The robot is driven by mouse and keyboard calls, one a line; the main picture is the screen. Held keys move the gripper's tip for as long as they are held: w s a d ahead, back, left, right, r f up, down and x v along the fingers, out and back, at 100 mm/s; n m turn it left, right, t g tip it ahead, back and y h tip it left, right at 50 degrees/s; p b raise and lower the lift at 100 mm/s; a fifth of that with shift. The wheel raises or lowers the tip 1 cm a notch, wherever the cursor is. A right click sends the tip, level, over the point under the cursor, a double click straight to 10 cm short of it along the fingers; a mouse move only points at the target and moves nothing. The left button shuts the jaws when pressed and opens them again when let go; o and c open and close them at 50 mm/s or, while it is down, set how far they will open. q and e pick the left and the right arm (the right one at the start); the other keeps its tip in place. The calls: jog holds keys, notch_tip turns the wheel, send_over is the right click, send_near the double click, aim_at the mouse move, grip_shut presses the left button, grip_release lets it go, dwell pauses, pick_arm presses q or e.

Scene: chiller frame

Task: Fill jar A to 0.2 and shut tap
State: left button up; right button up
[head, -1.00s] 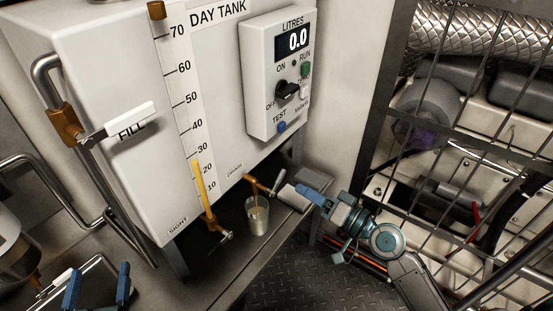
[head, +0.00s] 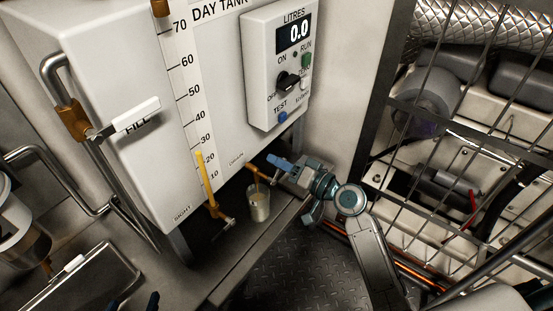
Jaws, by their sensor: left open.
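A clear jar (head: 259,205) stands upright on the ledge under the drain tap (head: 258,172), with pale contents; no letter on it is readable. A thin amber stream seems to run from the spout into the jar. My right gripper (head: 280,163) is at the drain tap, its blue fingertips beside or over the tap handle, which is mostly hidden. I cannot tell whether it grips the handle. My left gripper (head: 134,303) is at the bottom edge, with only its blue fingertips showing, apart and empty.
The white day tank (head: 110,50) has a sight gauge (head: 203,177) with a yellow column near 20 and a small tap below. The litres panel (head: 280,65) reads 0.0. A FILL valve (head: 128,118) is at left. A wire guard (head: 460,130) stands at right.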

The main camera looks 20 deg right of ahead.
pick_arm(q)
jog(key=shift+s+f, duration=0.1)
jog(key=shift+f, duration=0.05)
pick_arm(e)
jog(key=shift+x, duration=0.8)
grip_shut()
pick_arm(q)
jog(key=s+g+p, duration=0.1)
jog(key=s+f+g+p, duration=0.1)
jog(key=s+g, duration=0.1)
jog(key=s+f+g+p, duration=0.1)
jog(key=shift+s+a+m+g, duration=0.15)
jog(key=shift+a+m+g, duration=0.1)
jog(key=shift+m+g, duration=0.15)
pick_arm(e)
jog(key=f+m, duration=0.1)
jog(key=m, duration=0.2)
jog(key=f+m, duration=0.1)
jog(key=m, duration=0.2)
jog(key=d+f+m, duration=0.1)
jog(key=m, duration=0.1)
jog(key=shift+w+f+m, duration=0.25)
jog(key=shift+f+m, duration=0.05)
jog(key=shift+m, duration=0.1)
jog(key=shift+f, duration=0.2)
